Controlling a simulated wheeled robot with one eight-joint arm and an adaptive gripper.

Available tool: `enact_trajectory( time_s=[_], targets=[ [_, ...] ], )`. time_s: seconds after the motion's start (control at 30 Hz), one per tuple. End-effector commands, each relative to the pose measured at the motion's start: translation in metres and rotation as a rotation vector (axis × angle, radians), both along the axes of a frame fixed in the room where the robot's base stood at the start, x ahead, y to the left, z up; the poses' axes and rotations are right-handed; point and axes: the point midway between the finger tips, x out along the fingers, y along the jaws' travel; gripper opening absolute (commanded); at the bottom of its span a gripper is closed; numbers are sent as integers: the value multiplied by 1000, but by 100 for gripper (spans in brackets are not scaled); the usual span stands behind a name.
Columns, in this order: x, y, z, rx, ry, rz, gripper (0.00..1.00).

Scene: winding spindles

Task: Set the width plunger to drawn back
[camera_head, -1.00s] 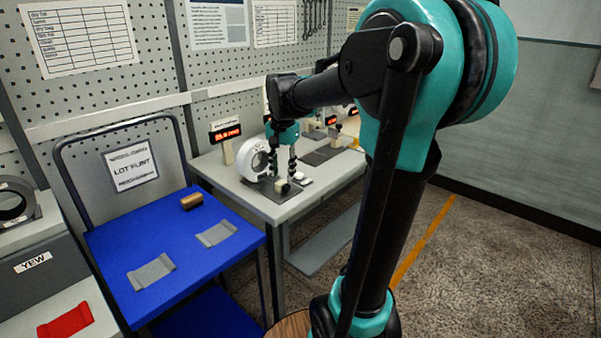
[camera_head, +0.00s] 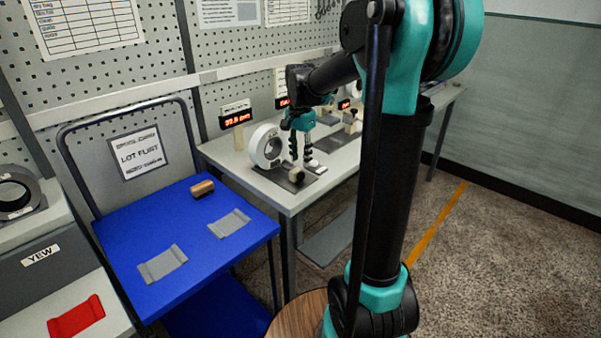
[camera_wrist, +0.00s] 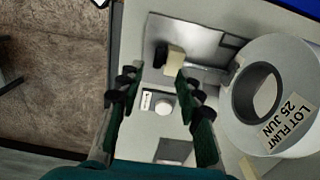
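My gripper (camera_wrist: 157,92) is open and empty, its two dark fingers apart above the winding station. In the head view my gripper (camera_head: 301,160) points down beside the white roll. Between and just beyond the fingertips is a cream block (camera_wrist: 176,58) with a black knob (camera_wrist: 160,56) at its left, on a grey plate (camera_wrist: 205,38). This looks like the width plunger, but its label is not readable and I cannot tell its setting. A white round button (camera_wrist: 164,107) on a small plate lies between the fingers. The cream and black part (camera_head: 296,175) also shows at the bench's front edge.
A white roll (camera_wrist: 239,120) labelled LOT FLINT stands close to the right finger. A red-lit display (camera_head: 237,119) stands behind it on the grey bench (camera_head: 250,178). Further stations stand to the right. A blue cart (camera_head: 200,225) is at left.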

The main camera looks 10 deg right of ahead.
Motion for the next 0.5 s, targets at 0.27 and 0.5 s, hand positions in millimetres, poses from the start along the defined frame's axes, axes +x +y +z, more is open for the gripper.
enact_trajectory(
  time_s=[0.27, 0.5],
  targets=[
    [0, 0, -46, 0, 0, 0, 36],
    [0, 0, -62, 0, 0, 0, 36]
  ],
)
